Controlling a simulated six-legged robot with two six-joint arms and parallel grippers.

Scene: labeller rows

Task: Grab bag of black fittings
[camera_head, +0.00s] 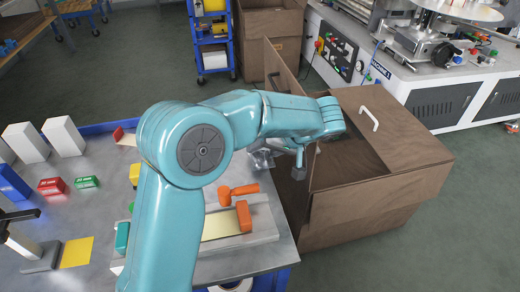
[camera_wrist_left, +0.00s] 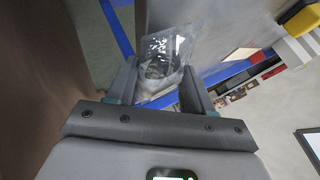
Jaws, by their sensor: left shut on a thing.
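The bag of black fittings is a clear plastic bag (camera_wrist_left: 165,55) with dark pieces inside; it shows between the fingertips in the left wrist view. In the head view a clear bag (camera_head: 262,160) hangs at the table's right edge, beside the brown wooden box. My left gripper (camera_wrist_left: 160,85) is shut on the bag. In the head view my left gripper (camera_head: 290,153) is partly hidden by its own wrist, and the grip is hard to make out. My right gripper is in neither view.
A brown wooden box (camera_head: 400,185) with a raised panel and white handle stands right of the grey table (camera_head: 90,215). An orange hammer-like tool (camera_head: 238,190) lies on a tray near my arm. White boxes (camera_head: 62,137) stand at the table's left.

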